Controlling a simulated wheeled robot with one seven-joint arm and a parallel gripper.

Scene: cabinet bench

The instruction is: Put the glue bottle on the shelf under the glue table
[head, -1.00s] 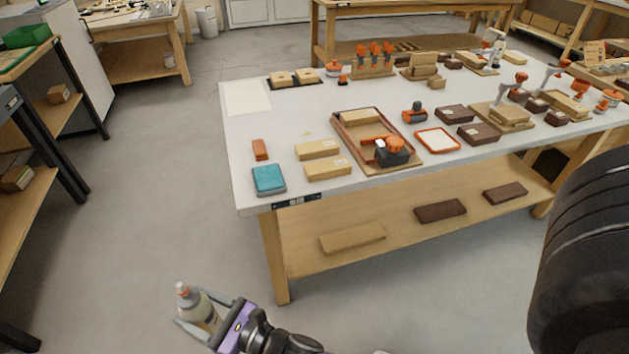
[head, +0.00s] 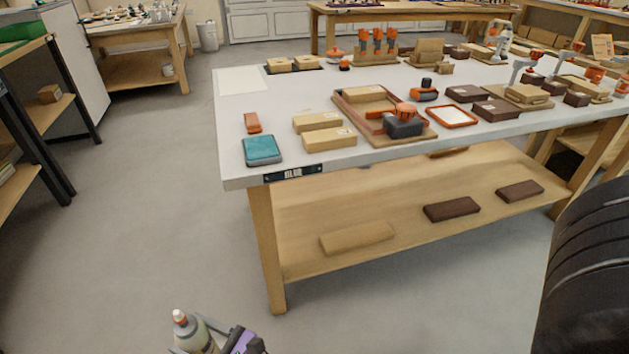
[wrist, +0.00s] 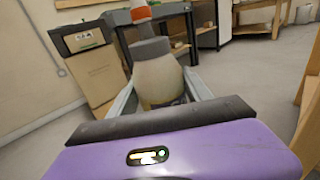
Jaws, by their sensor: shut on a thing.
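The glue bottle (head: 192,332) is pale with a grey collar and an orange band at its tip. My gripper (head: 207,343) is shut on it at the lower left of the head view and holds it upright, clear of the table. In the wrist view the bottle (wrist: 158,75) stands between the two fingers of my gripper (wrist: 165,95). The glue table (head: 235,150) has a white top with a dark label reading "GLUE" on its front edge. Its wooden shelf (head: 400,222) is below the top, to the right of and beyond my gripper.
On the shelf lie a light wood block (head: 357,239) and two dark blocks (head: 451,209) (head: 519,190). A table leg (head: 266,250) stands at the near left corner. The floor (head: 130,240) at left is open.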

